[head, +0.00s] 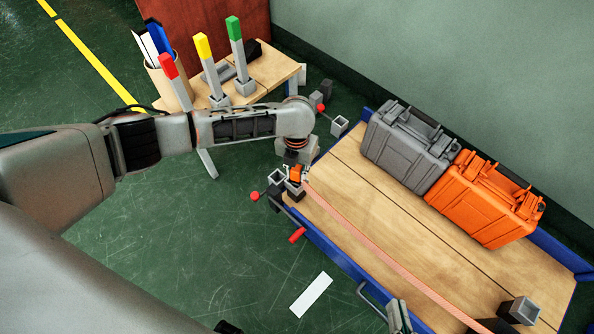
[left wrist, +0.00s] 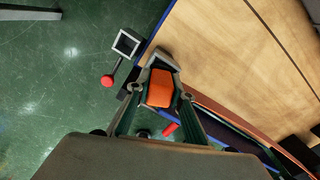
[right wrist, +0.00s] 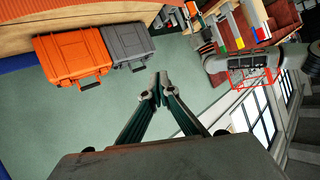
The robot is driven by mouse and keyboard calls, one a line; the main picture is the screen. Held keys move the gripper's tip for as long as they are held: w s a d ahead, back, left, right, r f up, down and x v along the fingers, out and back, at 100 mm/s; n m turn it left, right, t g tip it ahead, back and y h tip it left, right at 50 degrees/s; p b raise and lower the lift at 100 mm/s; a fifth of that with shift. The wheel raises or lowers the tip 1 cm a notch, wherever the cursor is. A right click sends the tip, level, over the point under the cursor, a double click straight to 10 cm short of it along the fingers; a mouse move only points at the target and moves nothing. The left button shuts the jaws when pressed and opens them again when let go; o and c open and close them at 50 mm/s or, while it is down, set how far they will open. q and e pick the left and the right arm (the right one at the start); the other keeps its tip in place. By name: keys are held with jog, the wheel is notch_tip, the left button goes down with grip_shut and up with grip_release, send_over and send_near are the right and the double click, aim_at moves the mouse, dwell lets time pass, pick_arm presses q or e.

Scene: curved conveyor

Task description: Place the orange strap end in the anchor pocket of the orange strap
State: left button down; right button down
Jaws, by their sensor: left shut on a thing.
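My left gripper (head: 296,174) is shut on the orange strap end (left wrist: 160,88), an orange block between its fingertips (left wrist: 161,92). It is at the near left corner of the wooden-topped cart. The pale orange strap (head: 390,262) runs from there across the cart to the lower right. A grey square part (head: 293,187) lies right by the strap end; I cannot tell whether the end is inside it. An open grey pocket (left wrist: 127,43) with a red knob stands just outside the corner.
A grey case (head: 405,150) and an orange case (head: 485,200) stand on the cart (head: 350,180) along its far side. Another grey pocket (head: 340,125) is at the far left corner, one (head: 520,310) at lower right. A small table (head: 265,75) holds colored markers.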

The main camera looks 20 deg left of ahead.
pick_arm(q)
jog(key=shift+f, duration=0.2)
jog(key=c, duration=1.8)
grip_release()
jog(key=shift+o, duration=0.2)
